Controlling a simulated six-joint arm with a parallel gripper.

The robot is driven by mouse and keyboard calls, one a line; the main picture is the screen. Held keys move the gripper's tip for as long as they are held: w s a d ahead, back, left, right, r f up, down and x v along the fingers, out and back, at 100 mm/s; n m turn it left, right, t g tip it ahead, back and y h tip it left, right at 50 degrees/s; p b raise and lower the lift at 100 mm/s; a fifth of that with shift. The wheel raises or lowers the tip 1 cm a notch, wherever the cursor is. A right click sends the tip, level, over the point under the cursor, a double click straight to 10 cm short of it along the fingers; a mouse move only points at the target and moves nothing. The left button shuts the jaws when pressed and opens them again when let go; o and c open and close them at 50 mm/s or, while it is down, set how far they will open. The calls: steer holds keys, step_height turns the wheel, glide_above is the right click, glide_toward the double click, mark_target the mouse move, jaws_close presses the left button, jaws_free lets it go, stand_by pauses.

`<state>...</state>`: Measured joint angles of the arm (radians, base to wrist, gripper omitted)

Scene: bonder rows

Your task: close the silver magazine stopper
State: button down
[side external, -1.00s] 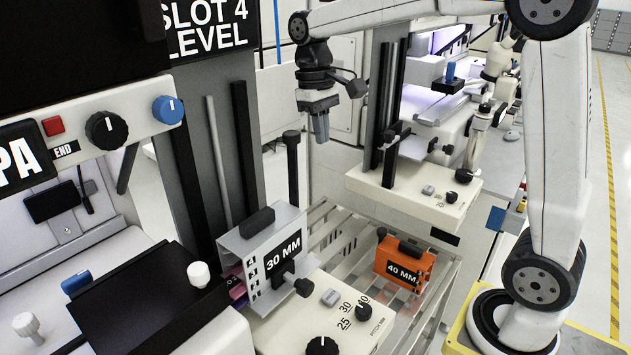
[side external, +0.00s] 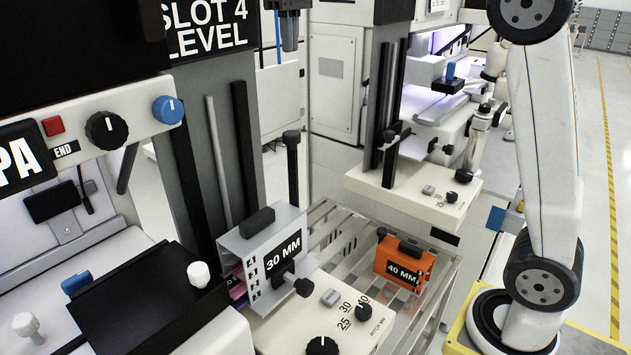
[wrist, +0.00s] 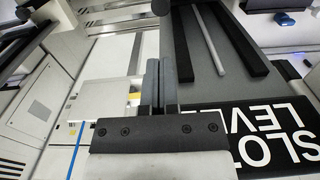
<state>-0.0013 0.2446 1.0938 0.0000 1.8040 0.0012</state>
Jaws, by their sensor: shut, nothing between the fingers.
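My gripper (side external: 289,46) is at the top edge of the side view, well above the magazine, pointing down. Its two grey fingers (wrist: 160,84) are together and empty in the wrist view.
A tall black post (side external: 292,170) rises behind the magazine. An orange "40 MM" magazine (side external: 404,262) sits on the slatted rack to the right. Control knobs (side external: 322,345) are on the ledge in front. The "SLOT 4 LEVEL" sign (side external: 208,28) is left of my gripper.

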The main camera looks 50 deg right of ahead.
mark_target(293, 133)
steer(key=shift+f, duration=0.1)
steer(key=shift+f, duration=6.9)
step_height(293, 133, down, 12)
steer(key=shift+r, duration=0.4)
step_height(293, 133, up, 14)
steer(key=shift+f, duration=0.1)
